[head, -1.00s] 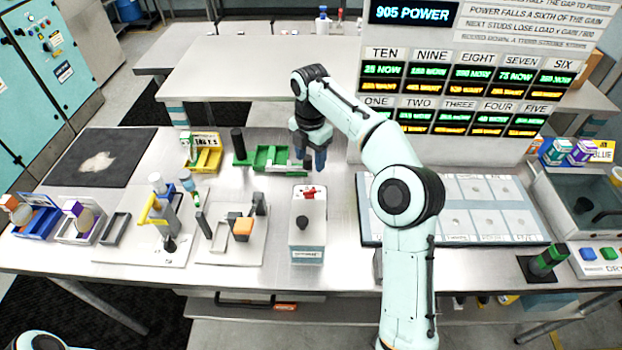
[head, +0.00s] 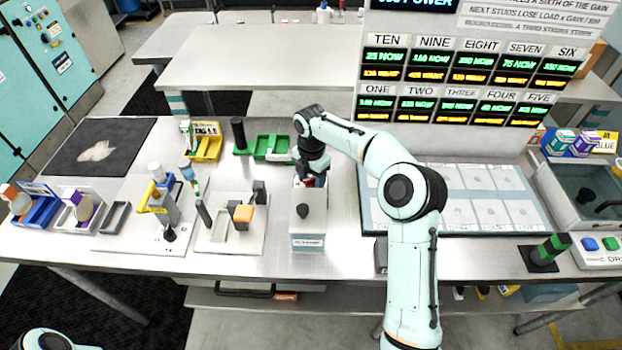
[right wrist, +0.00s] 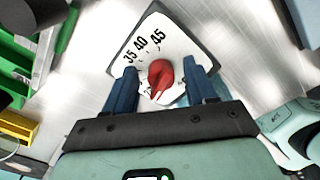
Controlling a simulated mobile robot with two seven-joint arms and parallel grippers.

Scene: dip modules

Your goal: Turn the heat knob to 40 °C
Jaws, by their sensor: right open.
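The red heat knob (right wrist: 160,80) sits on a white dial plate (right wrist: 181,42) printed with 35, 40 and 45 in the right wrist view. Its narrow tip points toward the gripper's palm, away from those numbers. My right gripper (right wrist: 163,88) is open, with one blue finger on each side of the knob and a gap at both. In the head view my right gripper (head: 311,180) is over the back of the white heater box (head: 309,222) and mostly hides the knob. The left gripper is out of view; only part of my left arm shows at bottom left.
Green trays (head: 268,148) and a yellow bin (head: 206,146) stand behind left of the box. A plate with an orange block (head: 243,215) is to its left. A panel of pale squares (head: 460,212) lies to the right.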

